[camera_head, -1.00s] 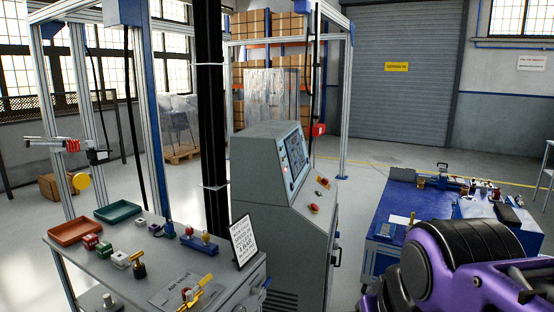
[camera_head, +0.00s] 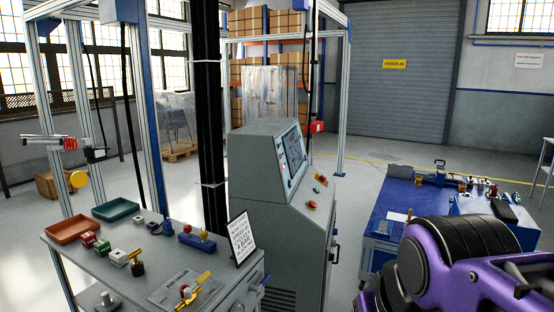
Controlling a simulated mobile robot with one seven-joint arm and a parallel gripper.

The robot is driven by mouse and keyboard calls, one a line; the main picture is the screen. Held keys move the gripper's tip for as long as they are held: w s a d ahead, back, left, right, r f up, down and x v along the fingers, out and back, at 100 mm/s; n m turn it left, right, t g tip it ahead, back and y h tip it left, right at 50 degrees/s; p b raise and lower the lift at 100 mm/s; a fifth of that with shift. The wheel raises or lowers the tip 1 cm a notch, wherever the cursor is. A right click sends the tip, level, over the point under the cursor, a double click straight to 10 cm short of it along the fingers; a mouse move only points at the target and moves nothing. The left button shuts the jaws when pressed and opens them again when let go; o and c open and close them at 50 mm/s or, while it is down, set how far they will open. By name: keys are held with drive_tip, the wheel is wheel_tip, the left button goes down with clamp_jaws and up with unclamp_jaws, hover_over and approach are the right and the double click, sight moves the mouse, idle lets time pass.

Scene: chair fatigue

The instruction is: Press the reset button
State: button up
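The grey control console (camera_head: 262,190) stands in the middle, with a tilted screen (camera_head: 293,150) facing right. On its sloped front panel is a red mushroom-shaped button (camera_head: 313,205). A smaller red and yellow control (camera_head: 320,179) sits farther back on the same panel. Labels are too small to read, so I cannot tell which control is the reset button. A purple and black part of my arm fills the lower right corner, apart from the console. My gripper is out of view.
A grey bench (camera_head: 85,257) at lower left holds trays, valves, small blocks and a standing sign (camera_head: 241,238). A blue-topped table (camera_head: 392,205) with tools stands right of the console. Open floor lies between console and table. A metal frame with dark posts rises behind.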

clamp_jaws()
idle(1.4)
